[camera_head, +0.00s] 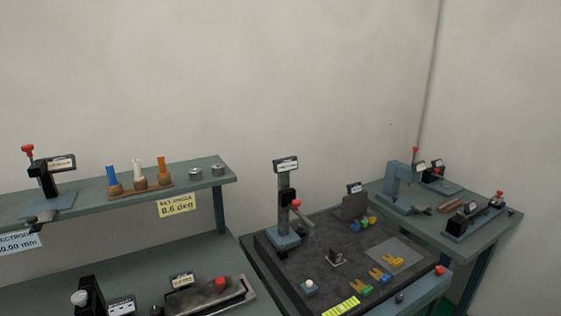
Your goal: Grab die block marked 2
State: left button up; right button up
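Neither of my grippers is in view. Another small coloured group (365,223) sits farther back. Any markings on these are too small to read.
A press on a column (284,210) stands at the mat's back left. A right table (480,232) holds more fixtures. A red knob (439,270) sits at the middle bench's front right.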

aim_at(337, 252)
jog(key=i+l+u, duration=0.15)
jog(key=l, duration=0.2)
jog(key=i+l+u, duration=0.15)
jog(key=l, duration=0.25)
jog(key=i+l+u, duration=0.15)
jog(key=i+l, duration=0.15)
jog(key=l, duration=0.1)
